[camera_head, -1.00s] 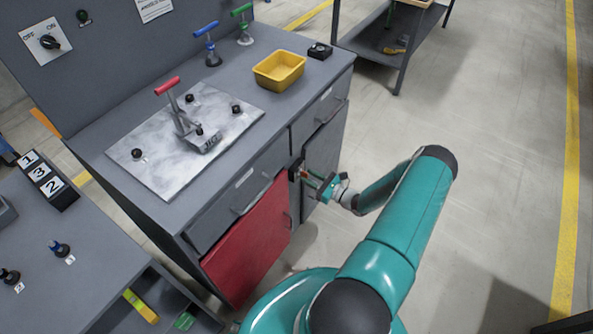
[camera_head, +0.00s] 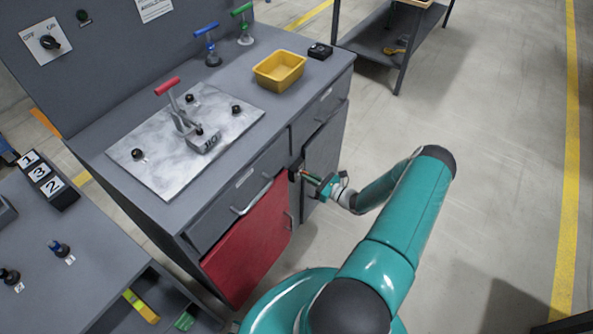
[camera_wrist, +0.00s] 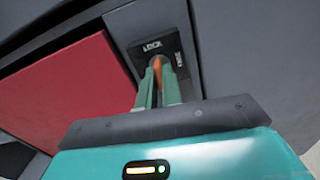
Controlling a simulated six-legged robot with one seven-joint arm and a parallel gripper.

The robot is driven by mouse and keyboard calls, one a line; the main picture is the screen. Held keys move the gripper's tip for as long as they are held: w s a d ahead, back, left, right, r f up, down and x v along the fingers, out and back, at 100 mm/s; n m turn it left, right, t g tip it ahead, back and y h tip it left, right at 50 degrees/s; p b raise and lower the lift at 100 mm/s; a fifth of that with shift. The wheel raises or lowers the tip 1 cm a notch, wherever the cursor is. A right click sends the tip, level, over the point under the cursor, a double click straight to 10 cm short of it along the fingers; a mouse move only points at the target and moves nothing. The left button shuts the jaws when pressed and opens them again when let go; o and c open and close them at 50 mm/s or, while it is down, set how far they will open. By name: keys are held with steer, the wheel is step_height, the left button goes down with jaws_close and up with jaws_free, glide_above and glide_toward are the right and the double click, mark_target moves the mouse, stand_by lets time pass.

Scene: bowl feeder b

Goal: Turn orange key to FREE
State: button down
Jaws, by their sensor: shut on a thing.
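The orange key (camera_wrist: 157,65) sits in a black lock plate (camera_wrist: 143,50) in the wrist view. The plate is marked LOCK at its top and has a second, blurred label at its right. My gripper (camera_wrist: 158,78) has its two teal fingers shut on the key, one on each side. The key's visible edge points roughly toward LOCK; its exact angle is partly hidden by the fingers. In the head view my gripper (camera_head: 304,175) is at the cabinet front, beside the red door, and the key is too small to make out well.
The red door (camera_head: 247,240) lies left of the lock, with a grey door (camera_head: 325,160) to its right. Drawer handles (camera_head: 252,198) stick out above. The bench top holds a metal plate (camera_head: 160,170) with a clamp and a yellow bin (camera_head: 280,70). The floor at right is clear.

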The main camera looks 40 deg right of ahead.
steer(key=m, duration=0.9)
stand_by(0.4)
steer(key=m, duration=0.5)
